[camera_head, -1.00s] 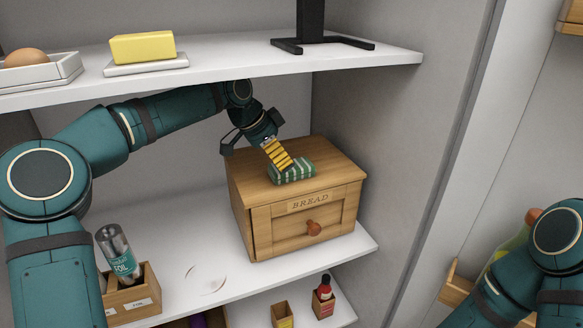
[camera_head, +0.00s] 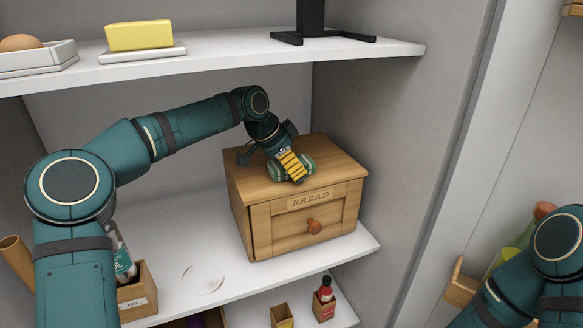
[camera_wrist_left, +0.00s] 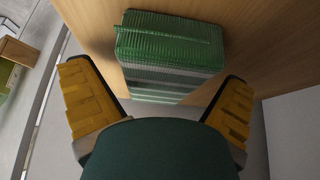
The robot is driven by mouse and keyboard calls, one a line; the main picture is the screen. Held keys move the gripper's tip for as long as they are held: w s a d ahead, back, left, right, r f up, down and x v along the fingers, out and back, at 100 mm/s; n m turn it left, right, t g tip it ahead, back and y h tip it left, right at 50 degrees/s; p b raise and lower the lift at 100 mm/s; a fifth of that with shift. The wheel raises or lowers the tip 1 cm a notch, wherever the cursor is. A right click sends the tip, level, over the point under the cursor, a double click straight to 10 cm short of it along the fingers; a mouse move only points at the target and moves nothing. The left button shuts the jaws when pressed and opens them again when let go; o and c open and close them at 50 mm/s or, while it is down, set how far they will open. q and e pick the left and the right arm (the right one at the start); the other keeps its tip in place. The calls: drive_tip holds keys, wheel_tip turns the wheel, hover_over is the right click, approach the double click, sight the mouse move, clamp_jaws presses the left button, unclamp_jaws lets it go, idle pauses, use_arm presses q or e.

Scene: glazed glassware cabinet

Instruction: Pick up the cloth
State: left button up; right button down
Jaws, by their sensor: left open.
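The cloth (camera_head: 308,166) is a folded green and white striped piece lying on top of the wooden bread box (camera_head: 287,222), partly hidden behind my left gripper in the head view. In the left wrist view the cloth (camera_wrist_left: 168,55) lies between and beyond the two yellow-padded fingers. My left gripper (camera_wrist_left: 158,108) is open, with a finger on each side of the near end of the cloth and nothing held. It also shows over the box top in the head view (camera_head: 288,168). My right gripper is not in view.
A white shelf (camera_head: 240,72) with a butter dish (camera_head: 141,37) and an egg tray (camera_head: 38,58) runs close above my left arm. A wooden holder with a foil roll (camera_head: 122,262) stands at lower left. A small red bottle (camera_head: 326,288) stands on the shelf below.

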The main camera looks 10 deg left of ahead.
use_arm(q)
drive_tip(key=shift+f, duration=0.2)
idle(0.3)
drive_tip(key=c, duration=1.2)
drive_tip(key=shift+r, duration=0.1)
